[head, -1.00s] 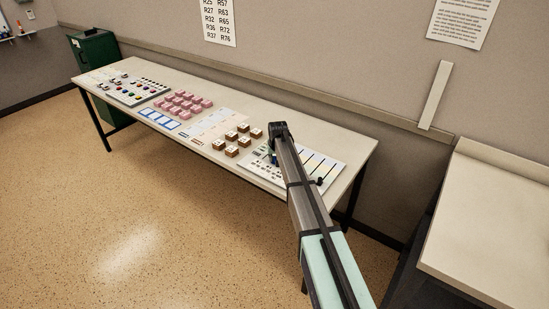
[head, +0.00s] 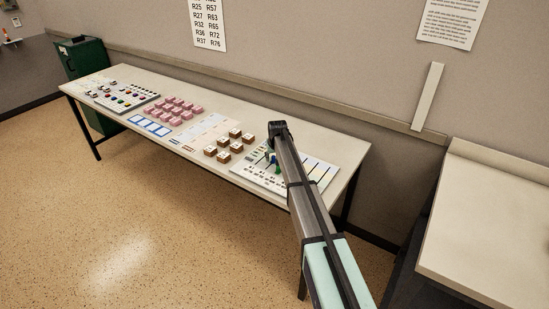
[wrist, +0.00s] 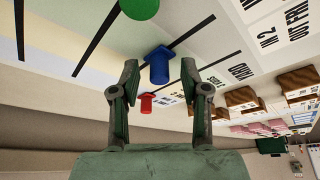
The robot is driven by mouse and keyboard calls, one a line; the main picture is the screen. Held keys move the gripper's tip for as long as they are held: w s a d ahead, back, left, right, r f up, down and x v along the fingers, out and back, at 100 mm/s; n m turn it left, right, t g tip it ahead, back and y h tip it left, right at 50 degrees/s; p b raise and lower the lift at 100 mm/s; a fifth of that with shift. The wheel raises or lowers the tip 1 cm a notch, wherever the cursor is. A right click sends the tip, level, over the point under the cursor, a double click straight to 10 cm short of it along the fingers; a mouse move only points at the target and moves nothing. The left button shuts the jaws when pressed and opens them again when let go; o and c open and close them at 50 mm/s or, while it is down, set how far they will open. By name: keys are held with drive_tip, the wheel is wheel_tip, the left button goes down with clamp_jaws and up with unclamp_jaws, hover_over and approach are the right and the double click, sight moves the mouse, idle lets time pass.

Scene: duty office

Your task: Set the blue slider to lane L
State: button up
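The blue slider (wrist: 159,65) is a blue knob on a dark slot of the white slider panel (head: 323,172). In the wrist view it stands between the two fingers of my gripper (wrist: 160,72). The fingers are apart, with a gap visible on each side of the knob. A red knob (wrist: 146,103) and a green knob (wrist: 140,8) lie on either side of it. In the head view my gripper (head: 271,158) is low over the left part of the panel, and my arm hides some of it. I cannot make out the lane L mark.
Brown blocks (head: 224,156) stand just left of the panel, with pink blocks (head: 172,110) further left. A control board (head: 127,97) is at the table's far left end. Bare tabletop (head: 345,150) lies right of the panel. The wall is close behind.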

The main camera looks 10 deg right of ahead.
drive_tip(key=shift+r, duration=0.1)
drive_tip(key=v, duration=1.2)
drive_tip(key=shift+s, duration=0.1)
